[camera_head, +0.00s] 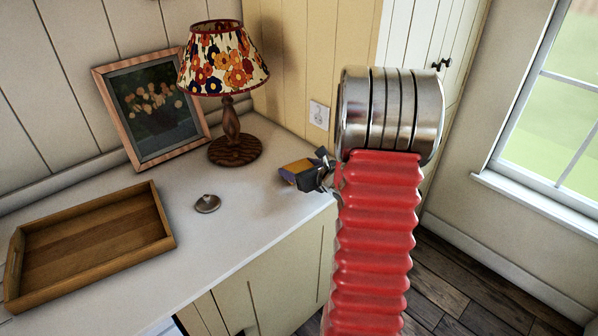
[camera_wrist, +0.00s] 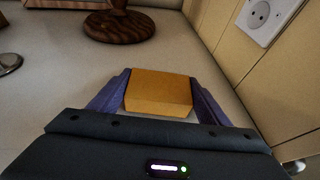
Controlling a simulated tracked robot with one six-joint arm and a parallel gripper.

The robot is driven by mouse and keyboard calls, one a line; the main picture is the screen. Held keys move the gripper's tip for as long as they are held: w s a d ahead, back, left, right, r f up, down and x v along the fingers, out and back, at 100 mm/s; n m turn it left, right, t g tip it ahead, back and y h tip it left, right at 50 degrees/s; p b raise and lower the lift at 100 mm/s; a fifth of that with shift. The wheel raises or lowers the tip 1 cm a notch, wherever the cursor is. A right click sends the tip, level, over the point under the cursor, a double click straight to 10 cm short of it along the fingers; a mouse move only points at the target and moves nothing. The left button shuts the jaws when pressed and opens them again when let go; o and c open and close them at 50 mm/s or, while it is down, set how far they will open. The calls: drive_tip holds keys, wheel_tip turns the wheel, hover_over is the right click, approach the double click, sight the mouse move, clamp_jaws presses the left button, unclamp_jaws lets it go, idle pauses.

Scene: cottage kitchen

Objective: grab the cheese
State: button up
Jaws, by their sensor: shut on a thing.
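The cheese is an orange-yellow block (camera_wrist: 160,92). In the wrist view it sits between the two purple fingers of my gripper (camera_wrist: 158,102), which are shut on it from both sides. In the head view the cheese (camera_head: 296,166) shows as a small yellow patch at my gripper (camera_head: 297,175), near the right end of the counter. My red arm hides part of that area. I cannot tell whether the cheese touches the counter or is held just above it.
A lamp with a flowered shade (camera_head: 223,62) and a framed flower picture (camera_head: 152,107) stand at the back of the counter (camera_head: 240,215). A wooden tray (camera_head: 165,236) lies at the left. A small metal object (camera_head: 207,203) lies mid-counter. A wall socket (camera_head: 319,114) is behind my gripper.

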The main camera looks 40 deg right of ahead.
sight(299, 167)
drive_tip(key=shift+c, duration=1.1)
wheel_tip(299, 167, up, 10)
idle(0.4)
